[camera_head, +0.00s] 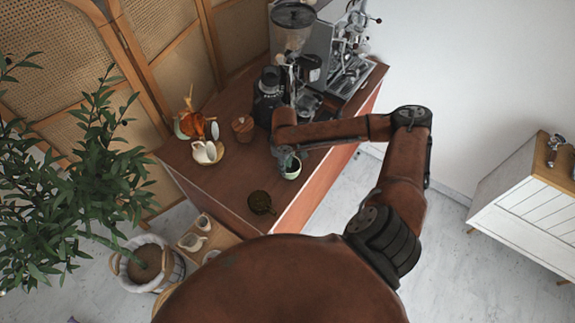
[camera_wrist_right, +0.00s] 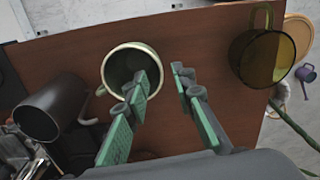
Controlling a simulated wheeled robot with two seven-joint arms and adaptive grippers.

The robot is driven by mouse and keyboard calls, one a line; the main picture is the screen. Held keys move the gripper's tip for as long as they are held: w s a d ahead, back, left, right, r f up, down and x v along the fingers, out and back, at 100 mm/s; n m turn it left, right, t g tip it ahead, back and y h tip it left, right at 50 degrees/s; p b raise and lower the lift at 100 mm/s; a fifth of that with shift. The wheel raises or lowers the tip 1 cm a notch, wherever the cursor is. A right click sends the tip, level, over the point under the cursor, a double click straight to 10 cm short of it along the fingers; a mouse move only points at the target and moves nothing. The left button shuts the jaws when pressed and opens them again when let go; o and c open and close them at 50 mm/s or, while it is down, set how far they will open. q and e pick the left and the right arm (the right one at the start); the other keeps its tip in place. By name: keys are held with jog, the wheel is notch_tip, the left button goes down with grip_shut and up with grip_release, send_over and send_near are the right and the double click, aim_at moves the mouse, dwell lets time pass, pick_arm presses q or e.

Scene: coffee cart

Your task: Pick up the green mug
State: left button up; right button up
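The pale green mug (camera_head: 292,173) stands upright near the front right edge of the cart top. In the right wrist view the mug (camera_wrist_right: 117,62) shows its round rim and dark inside, with its handle on the left. My right gripper (camera_head: 287,158) is right at the mug, above it. My left gripper is not in view.
An amber glass cup (camera_wrist_right: 250,62), dark in the head view (camera_head: 260,202), stands nearby. A dark metal cup (camera_wrist_right: 45,108) is on the other side.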

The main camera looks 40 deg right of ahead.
notch_tip(320, 180, down, 3)
jog(key=shift+f+p, duration=0.1)
jog(key=shift+p, duration=0.35)
notch_tip(320, 180, down, 2)
jog(key=shift+w+f, duration=0.1)
jog(key=shift+w, duration=0.05)
jog(key=shift+f, duration=0.2)
grip_shut()
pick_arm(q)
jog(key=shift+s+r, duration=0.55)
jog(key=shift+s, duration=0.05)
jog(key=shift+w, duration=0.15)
